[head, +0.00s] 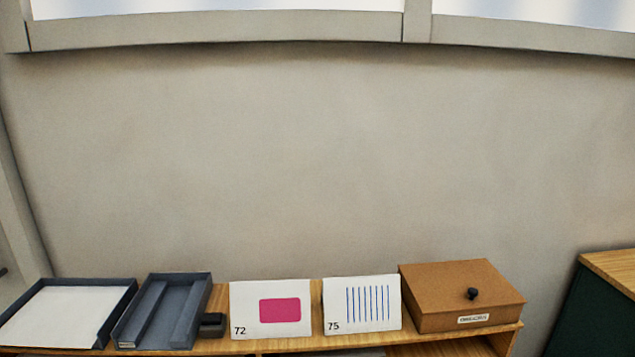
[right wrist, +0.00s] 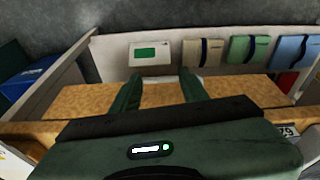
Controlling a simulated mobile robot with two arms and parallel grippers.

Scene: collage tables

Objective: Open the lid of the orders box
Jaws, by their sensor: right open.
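A brown box (head: 440,292) stands at the right end of the wooden shelf top in the head view. Its lid is closed, with a small black knob (head: 472,294) near the front. A white label (head: 474,318) is on its front face, too small to read surely, so I cannot confirm it is the orders box. My right gripper (right wrist: 160,78) shows only in the right wrist view, its two green fingers apart with nothing between them. It is over a wooden surface (right wrist: 235,90), and the box is not seen there. My left gripper is not in view.
Left of the box stand two white cards, 75 (head: 362,304) and 72 (head: 270,308), a dark divided tray (head: 199,297) and a tray with white paper (head: 122,297). A dark green cabinet (head: 597,305) is at right. Several hanging folders (right wrist: 200,52) show in the wrist view.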

